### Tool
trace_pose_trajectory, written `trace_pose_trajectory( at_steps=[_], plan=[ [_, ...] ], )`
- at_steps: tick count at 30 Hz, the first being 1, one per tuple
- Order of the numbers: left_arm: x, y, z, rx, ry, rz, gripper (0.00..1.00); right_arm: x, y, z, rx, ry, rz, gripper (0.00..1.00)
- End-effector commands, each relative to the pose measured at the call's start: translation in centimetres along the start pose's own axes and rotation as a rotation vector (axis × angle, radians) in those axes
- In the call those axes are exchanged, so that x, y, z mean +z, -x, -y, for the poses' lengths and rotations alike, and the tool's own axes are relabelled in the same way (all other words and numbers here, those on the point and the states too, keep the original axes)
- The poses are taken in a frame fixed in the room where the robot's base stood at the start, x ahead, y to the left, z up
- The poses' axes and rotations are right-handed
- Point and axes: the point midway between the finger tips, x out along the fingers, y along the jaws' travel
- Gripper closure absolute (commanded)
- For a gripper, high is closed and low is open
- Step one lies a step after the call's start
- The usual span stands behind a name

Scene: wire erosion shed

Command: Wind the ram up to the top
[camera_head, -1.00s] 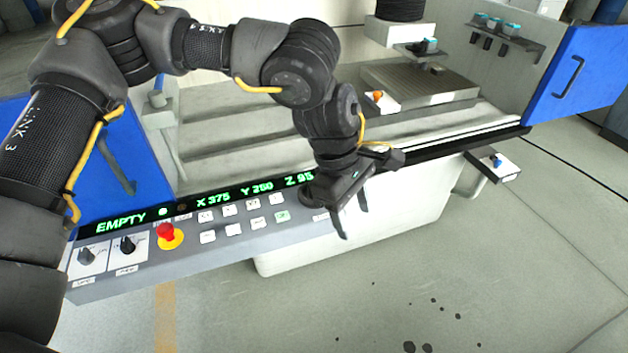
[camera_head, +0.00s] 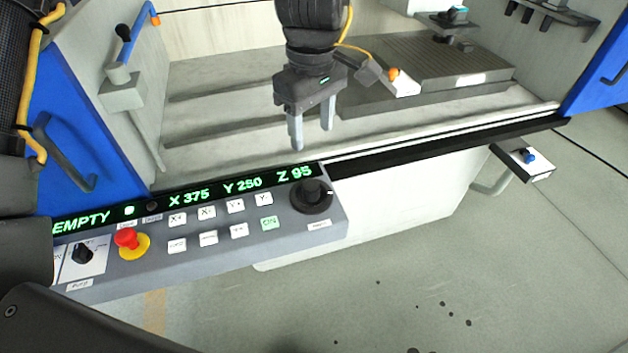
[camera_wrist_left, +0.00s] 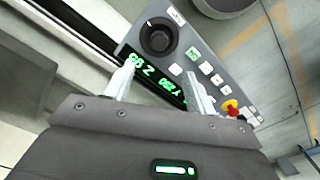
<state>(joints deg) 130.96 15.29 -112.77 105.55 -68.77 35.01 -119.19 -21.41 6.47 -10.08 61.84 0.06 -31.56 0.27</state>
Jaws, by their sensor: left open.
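A round black knob (camera_head: 311,194) sits at the right end of the grey control panel (camera_head: 215,262). The display strip (camera_head: 185,196) above the buttons reads EMPTY, X 375, Y 250, Z 95. My left gripper (camera_head: 312,138) is open and empty, its fingers pointing down above and behind the knob, apart from it. In the left wrist view the knob (camera_wrist_left: 158,38) lies beyond the spread fingers (camera_wrist_left: 160,76), with the display partly behind them. The ram is mostly out of frame; a small head part (camera_head: 447,20) shows at the top right. My right gripper is out of view.
A red stop button (camera_head: 126,238) and several white keys are on the panel. The blue left door (camera_head: 85,130) stands beside it. Open floor (camera_head: 450,290) lies in front.

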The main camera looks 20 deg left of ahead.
Motion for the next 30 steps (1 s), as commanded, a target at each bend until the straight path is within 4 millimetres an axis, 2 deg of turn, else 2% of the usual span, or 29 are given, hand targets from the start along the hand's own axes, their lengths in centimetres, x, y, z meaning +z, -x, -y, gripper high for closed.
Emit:
trace_pose_trajectory(
  at_steps=[1, 9, 16, 20, 30],
  plan=[
    [-0.1, -1.2, 0.1, 0.0, 0.003, 0.0, 0.45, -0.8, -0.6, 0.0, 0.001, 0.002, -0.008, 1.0],
    [-0.4, -3.6, 0.3, 0.001, 0.011, 0.001, 0.45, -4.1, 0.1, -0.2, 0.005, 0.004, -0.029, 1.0],
    [-0.3, -3.7, 0.2, 0.0, 0.009, 0.001, 0.45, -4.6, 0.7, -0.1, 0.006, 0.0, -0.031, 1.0],
    [-0.3, -4.7, 0.2, -0.001, 0.009, 0.0, 0.45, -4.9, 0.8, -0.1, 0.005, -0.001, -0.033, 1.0],
    [-0.2, -10.8, 0.2, -0.003, 0.006, 0.0, 0.45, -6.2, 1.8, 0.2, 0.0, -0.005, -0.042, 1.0]
  ],
)
